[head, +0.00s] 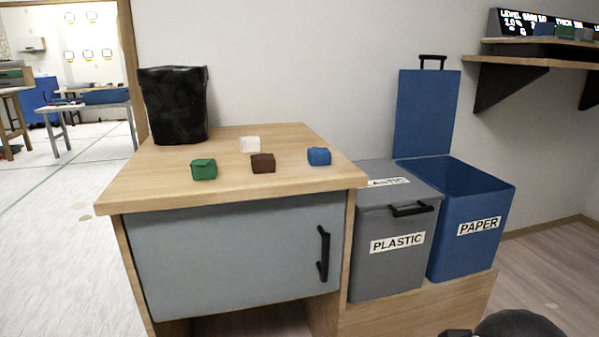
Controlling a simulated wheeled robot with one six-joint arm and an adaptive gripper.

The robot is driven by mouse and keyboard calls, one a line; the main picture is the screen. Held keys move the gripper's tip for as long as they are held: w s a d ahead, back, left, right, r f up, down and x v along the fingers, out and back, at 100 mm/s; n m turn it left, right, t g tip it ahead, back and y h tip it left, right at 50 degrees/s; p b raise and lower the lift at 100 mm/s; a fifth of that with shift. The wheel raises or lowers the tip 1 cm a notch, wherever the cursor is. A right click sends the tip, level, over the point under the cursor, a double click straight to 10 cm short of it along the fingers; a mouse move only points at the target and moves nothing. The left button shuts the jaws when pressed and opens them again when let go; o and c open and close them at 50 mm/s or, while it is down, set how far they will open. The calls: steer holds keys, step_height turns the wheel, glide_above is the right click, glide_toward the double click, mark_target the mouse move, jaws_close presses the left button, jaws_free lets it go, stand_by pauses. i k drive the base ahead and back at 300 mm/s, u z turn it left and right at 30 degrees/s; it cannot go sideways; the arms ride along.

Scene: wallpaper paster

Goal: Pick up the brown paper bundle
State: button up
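The brown bundle (263,163) sits on the wooden top of a cabinet (140,182), near the middle of its front half. It is small and blocky. A white bundle (250,144) lies just behind it, a green bundle (203,169) lies to its left, and a blue bundle (319,156) lies to its right. My gripper cannot be made out in this view; only a dark rounded part, probably of my arm, shows at the bottom right edge, far from the bundle.
A black bin bag or container (175,105) stands at the cabinet's back left. Right of the cabinet are a closed grey PLASTIC bin (375,268) and a blue PAPER bin (458,255) with its lid raised. A wall shelf (540,64) juts out at the upper right. Floor at left is clear.

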mark_target(261, 163)
steer(key=z, duration=2.25)
steer(key=k, duration=0.95)
steer(key=u, duration=1.8)
